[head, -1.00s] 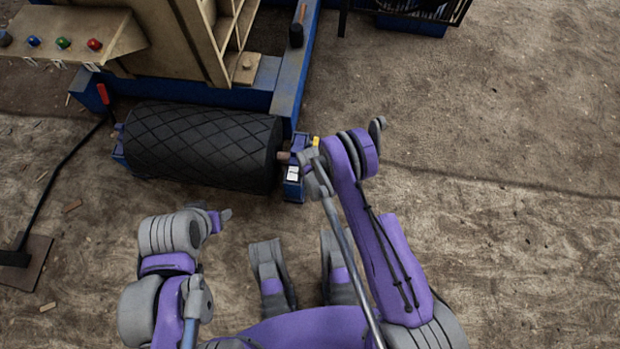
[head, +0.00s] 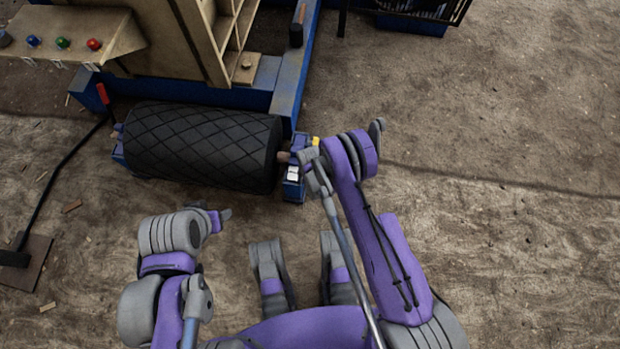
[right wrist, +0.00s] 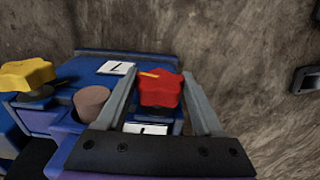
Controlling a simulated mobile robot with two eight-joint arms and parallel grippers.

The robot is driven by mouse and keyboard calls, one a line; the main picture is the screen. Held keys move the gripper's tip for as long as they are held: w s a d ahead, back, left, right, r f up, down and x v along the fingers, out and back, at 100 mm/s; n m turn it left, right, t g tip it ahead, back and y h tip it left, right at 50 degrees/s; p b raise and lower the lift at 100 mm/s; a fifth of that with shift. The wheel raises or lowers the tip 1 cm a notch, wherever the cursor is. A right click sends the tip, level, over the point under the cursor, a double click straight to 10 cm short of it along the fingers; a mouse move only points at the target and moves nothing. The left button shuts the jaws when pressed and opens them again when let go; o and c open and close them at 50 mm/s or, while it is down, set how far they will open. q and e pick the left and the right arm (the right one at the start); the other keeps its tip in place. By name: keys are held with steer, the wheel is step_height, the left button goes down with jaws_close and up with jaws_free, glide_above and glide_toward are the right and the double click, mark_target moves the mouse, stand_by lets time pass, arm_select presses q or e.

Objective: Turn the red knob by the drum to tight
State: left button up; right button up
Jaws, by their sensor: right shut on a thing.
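The red knob (right wrist: 160,88) is a lobed knob with a yellow mark on its top, on the blue bracket (right wrist: 160,62) at the drum's end. My right gripper (right wrist: 160,92) is shut on it, one finger on each side. The yellow mark points left, near a white label (right wrist: 116,68) with a dark mark; another label (right wrist: 146,129) lies below the knob. In the head view the black drum (head: 203,146) lies left of my right gripper (head: 303,158), and the red knob is hidden. My left gripper (head: 222,215) is below the drum, apart from it; its jaws are unclear.
A yellow knob (right wrist: 27,74) and a brown shaft end (right wrist: 91,101) sit left of the red knob. A blue frame (head: 290,88) and a button panel (head: 70,45) stand behind the drum. A red-handled lever (head: 103,94) is at its left. Ground on the right is clear.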

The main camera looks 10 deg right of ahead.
steer(key=g, duration=0.1)
steer(key=g+y, duration=0.1)
steer(key=g, duration=0.1)
steer(key=shift+w+d+f, duration=0.1)
steer(key=shift+w, duration=0.1)
steer(key=shift+g+y, duration=0.3)
steer(key=shift+g, duration=0.8)
steer(key=o, duration=1.4)
steer(key=p+v, duration=0.2)
steer(key=v, duration=0.9)
steer(key=shift+s, duration=0.15)
